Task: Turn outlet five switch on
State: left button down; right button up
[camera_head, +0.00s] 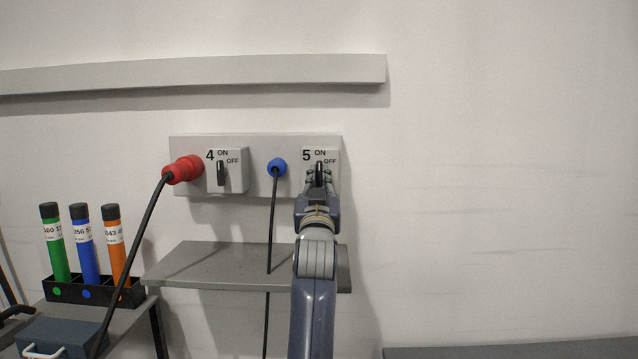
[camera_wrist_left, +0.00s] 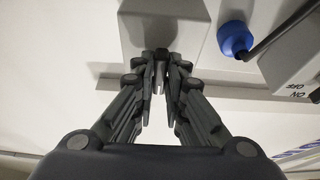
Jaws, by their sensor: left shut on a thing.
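The outlet five box (camera_head: 333,153) is a light grey block on the wall panel, marked 5, with ON at the top and OFF at the upper right. Its dark switch handle (camera_head: 320,171) looks roughly upright, partly hidden by my fingers. My left gripper (camera_head: 319,180) reaches up from below and is shut on this handle. In the left wrist view, the fingers (camera_wrist_left: 161,82) close on the handle in front of the grey box (camera_wrist_left: 150,25), and the handle is mostly hidden. My right gripper is not in view.
A blue plug (camera_head: 277,168) with a black cable sits just left of outlet five. Farther left are the outlet four box (camera_head: 240,180) and a red plug (camera_head: 183,169). A grey shelf (camera_head: 210,262) lies below. A rack (camera_head: 92,292) of coloured tubes stands lower left. The right wall is clear.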

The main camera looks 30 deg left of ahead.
pick_arm(q)
jog(key=shift+f, duration=0.1)
jog(key=c, duration=1.6)
grip_release()
jog(key=shift+c, duration=0.2)
jog(key=v, duration=1.2)
jog(key=shift+f, duration=0.1)
